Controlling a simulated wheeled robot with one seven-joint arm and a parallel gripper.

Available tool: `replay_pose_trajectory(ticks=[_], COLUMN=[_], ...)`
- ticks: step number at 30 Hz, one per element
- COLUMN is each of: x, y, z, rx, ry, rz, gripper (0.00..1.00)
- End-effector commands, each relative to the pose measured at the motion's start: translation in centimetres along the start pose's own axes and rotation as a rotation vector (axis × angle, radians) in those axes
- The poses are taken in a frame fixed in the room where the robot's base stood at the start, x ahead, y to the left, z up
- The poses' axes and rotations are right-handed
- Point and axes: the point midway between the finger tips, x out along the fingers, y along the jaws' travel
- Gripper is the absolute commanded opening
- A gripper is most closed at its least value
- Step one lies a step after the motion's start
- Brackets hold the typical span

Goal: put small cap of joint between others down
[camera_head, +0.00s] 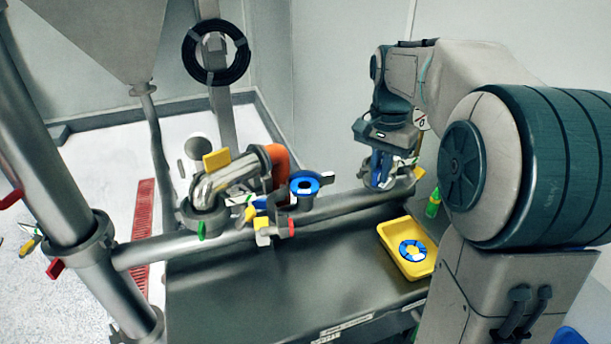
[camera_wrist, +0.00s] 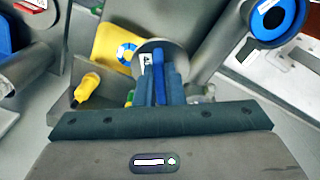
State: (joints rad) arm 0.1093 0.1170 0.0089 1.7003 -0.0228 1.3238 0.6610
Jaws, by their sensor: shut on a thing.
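My gripper (camera_head: 383,168) is at the right end of the metal pipe in the head view. In the wrist view its fingers (camera_wrist: 158,72) are shut on a small round grey cap (camera_wrist: 176,53), whose disc shows just beyond the fingertips.
A yellow tray (camera_head: 423,268) holding a blue-and-white ring (camera_head: 412,250) lies on the dark table (camera_head: 230,290). A green bottle (camera_head: 433,204) stands near the tray. A metal elbow with an orange part (camera_head: 278,163) rises left of the blue-ringed joint. The table's front is clear.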

Motion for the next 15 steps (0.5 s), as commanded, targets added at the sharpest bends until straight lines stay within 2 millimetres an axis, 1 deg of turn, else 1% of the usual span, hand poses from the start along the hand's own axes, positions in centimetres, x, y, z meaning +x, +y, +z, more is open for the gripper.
replay_pose_trajectory(ticks=[1,6,11,15], x=[-1.2,-3.1,-4.0,-3.8], y=[-1.2,-4.3,-5.9,-7.0], z=[-0.4,-1.1,-1.3,-1.1], rx=[-0.041,-0.152,-0.214,-0.235], ry=[-0.002,-0.006,-0.010,-0.013], rz=[-0.002,-0.011,-0.016,-0.017], gripper=[0.00,0.00,0.00,0.00])
